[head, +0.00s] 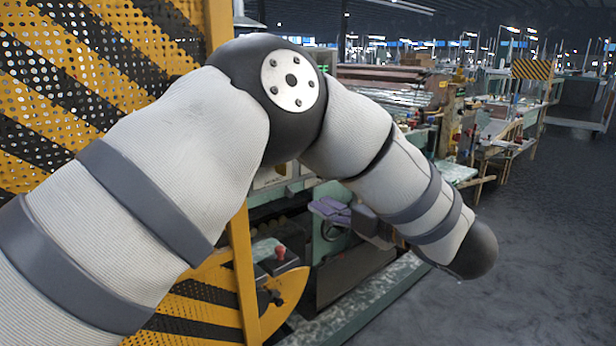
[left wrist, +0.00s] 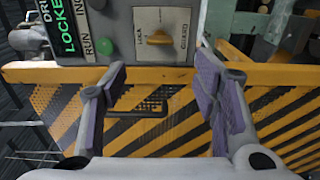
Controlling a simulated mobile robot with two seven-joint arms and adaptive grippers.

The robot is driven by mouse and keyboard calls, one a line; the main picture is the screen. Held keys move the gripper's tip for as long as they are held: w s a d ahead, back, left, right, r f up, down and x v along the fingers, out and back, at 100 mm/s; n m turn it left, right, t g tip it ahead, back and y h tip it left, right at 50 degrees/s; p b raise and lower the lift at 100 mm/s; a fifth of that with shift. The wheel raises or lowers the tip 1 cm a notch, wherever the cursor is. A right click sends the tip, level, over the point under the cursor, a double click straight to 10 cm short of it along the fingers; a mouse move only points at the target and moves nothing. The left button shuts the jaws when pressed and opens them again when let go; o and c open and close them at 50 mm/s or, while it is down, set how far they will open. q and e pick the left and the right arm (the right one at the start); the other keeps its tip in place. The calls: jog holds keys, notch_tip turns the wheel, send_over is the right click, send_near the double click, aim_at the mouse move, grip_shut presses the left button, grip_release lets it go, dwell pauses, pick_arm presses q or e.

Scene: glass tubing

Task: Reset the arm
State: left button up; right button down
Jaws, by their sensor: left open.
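My left arm (head: 375,150) crosses the head view from the lower left, bends at a dark joint at the top and comes down to the right. My left gripper (head: 338,212) shows partly behind the forearm, with purple pads in front of a green machine. In the left wrist view the left gripper (left wrist: 160,85) is open, its two purple-padded fingers wide apart with nothing between them. Beyond the fingers are a control panel with an orange switch (left wrist: 160,38) on a plate marked GUARD and a green button (left wrist: 104,46). My right gripper is not in view.
A yellow-and-black perforated guard (head: 60,60) stands close on the left. A red button (head: 281,252) sits on a box by a yellow post (head: 244,275). The green machine (head: 345,275) stands behind my arm. Grey floor (head: 530,260) on the right is clear.

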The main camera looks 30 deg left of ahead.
pick_arm(q)
jog(key=shift+d, duration=0.2)
notch_tip(320, 180, down, 19)
jog(key=w+m+t+h, duration=0.2)
jog(key=m+t+h, duration=0.5)
jog(key=m, duration=0.8)
jog(key=s+f+m+g+h, duration=0.4)
jog(key=s+f+m+h, duration=0.4)
jog(key=f, duration=0.5)
jog(key=s+f+m+g, duration=0.2)
jog(key=s+f+g, duration=0.15)
jog(key=s, duration=0.45)
jog(key=s+f+m+g, duration=0.2)
jog(key=s+f, duration=0.3)
jog(key=s, duration=0.2)
jog(key=s+a+m+g+h, duration=0.1)
jog(key=s+m+g, duration=0.3)
jog(key=s, duration=1.4)
jog(key=shift+s+a+f+g+h, duration=0.15)
jog(key=shift+a+f+g+h, duration=0.15)
jog(key=shift+g, duration=0.55)
